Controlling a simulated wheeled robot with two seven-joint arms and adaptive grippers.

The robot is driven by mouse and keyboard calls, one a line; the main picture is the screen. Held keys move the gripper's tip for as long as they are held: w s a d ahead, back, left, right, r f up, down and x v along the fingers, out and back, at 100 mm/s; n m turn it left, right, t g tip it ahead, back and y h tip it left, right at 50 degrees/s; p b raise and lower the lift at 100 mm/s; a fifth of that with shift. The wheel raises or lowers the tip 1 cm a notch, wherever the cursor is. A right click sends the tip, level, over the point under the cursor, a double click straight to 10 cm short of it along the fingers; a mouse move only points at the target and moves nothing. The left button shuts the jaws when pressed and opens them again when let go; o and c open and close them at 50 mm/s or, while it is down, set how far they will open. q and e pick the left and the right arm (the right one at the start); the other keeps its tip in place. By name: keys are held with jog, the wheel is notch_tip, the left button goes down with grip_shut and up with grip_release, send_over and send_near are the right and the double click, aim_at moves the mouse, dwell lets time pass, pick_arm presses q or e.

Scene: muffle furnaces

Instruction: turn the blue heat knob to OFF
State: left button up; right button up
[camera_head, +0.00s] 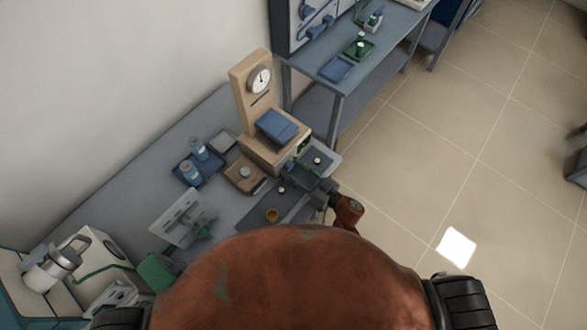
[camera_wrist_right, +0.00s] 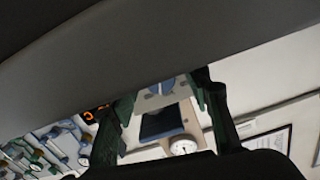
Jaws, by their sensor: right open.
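In the right wrist view the dial (camera_wrist_right: 183,146) and panel (camera_wrist_right: 162,124) appear upside down. A small blue part (camera_wrist_right: 160,88), seemingly the heat knob, shows between my right fingers there, partly cut off by the dark shape above. Its OFF mark cannot be read. My right gripper (camera_head: 308,172) is by the furnace's front right side. It is open, with dark green fingers spread and no grip on the knob.
A second bench (camera_head: 385,35) stands behind right.

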jog(key=c, duration=1.1)
jog(key=shift+c, duration=0.2)
jog(key=shift+n, duration=0.3)
jog(key=n, duration=0.3)
jog(key=shift+n, duration=1.6)
jog(key=o, duration=1.1)
